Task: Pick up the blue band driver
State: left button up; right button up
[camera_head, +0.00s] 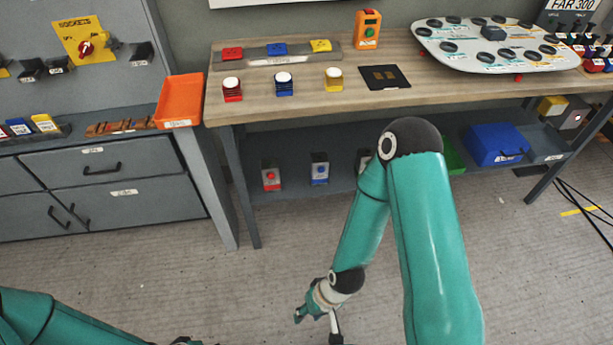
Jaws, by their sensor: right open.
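My right gripper (317,326) hangs low over the grey floor, in front of the bench. Its fingers are spread and nothing is between them. My left arm comes in at the lower left; only a sliver of its left gripper (186,341) shows at the bottom edge, too little to tell its state. A rack at the far right edge holds several upright black-handled tools (580,32) with coloured parts, some blue; I cannot tell which is the blue band driver. Both grippers are well away from that rack.
The wooden bench (300,105) carries red, blue and yellow white-topped pieces, an orange device (367,29) and a white panel with black knobs (490,62). An orange tray (180,100) sits left. A blue bin (495,144) is on the lower shelf. Cables lie on the floor at right.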

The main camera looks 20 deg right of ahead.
aim_at(318, 160)
jog(key=z, duration=0.15)
jog(key=i, duration=0.95)
jog(key=u, duration=0.1)
